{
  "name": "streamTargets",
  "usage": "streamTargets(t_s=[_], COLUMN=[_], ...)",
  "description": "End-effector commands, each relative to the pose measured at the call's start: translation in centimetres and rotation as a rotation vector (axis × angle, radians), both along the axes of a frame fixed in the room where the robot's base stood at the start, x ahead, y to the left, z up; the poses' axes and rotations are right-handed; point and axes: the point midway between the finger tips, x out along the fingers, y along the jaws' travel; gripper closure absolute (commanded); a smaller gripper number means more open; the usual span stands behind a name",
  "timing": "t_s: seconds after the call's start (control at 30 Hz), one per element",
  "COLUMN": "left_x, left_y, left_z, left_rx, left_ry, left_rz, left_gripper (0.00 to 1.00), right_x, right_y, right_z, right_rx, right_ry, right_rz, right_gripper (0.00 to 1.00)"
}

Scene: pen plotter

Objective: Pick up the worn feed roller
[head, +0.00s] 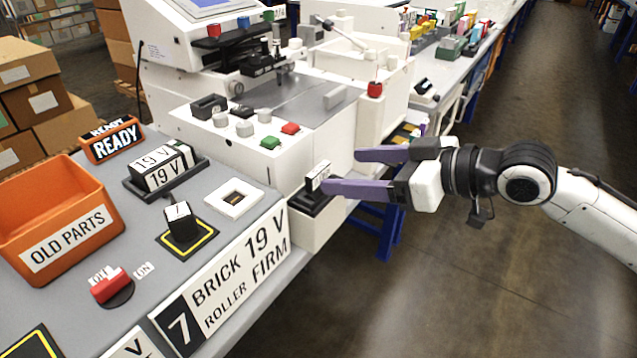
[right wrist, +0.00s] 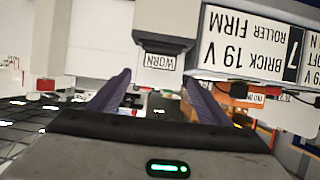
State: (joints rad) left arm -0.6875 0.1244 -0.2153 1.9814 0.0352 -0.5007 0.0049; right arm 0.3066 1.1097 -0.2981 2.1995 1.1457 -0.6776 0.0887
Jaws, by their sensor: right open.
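The worn feed roller (head: 319,177) is a small block with a white label, seated in a dark holder (head: 314,202) on a white ledge at the front of the machine. In the right wrist view its WORN label (right wrist: 160,62) shows upside down, just beyond and between the fingertips. My right gripper (head: 341,172) has purple fingers, spread open and empty. It points left toward the roller; in the head view the nearer fingertip overlaps the roller's right side, and I cannot tell whether they touch. My left gripper is not in view.
An orange OLD PARTS bin (head: 60,220) stands on the grey bench at left. Near it are a 19 V brick (head: 165,165), a block marked 7 (head: 181,222), a white square socket (head: 233,198) and a red switch (head: 110,286). Open floor lies to the right.

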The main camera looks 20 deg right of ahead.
Motion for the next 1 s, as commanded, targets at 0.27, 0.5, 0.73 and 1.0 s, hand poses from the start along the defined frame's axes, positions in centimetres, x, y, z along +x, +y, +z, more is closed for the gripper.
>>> streamTargets(t_s=[0.27, 0.5, 0.73, 1.0], left_x=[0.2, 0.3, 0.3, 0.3], left_y=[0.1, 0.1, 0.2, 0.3], left_z=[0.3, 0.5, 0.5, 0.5], left_rx=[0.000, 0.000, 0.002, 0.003], left_ry=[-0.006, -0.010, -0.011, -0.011], left_rz=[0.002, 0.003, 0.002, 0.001], left_gripper=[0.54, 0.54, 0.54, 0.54], right_x=[1.6, 3.9, 4.2, 4.2], right_y=[1.2, 2.8, 3.1, 3.1], right_z=[-0.6, -2.0, -2.2, -2.2], right_rx=[0.003, 0.001, -0.003, -0.002], right_ry=[-0.001, -0.001, 0.000, 0.000], right_rz=[0.001, 0.001, 0.001, 0.002], right_gripper=[0.28, 0.28, 0.28, 0.62])
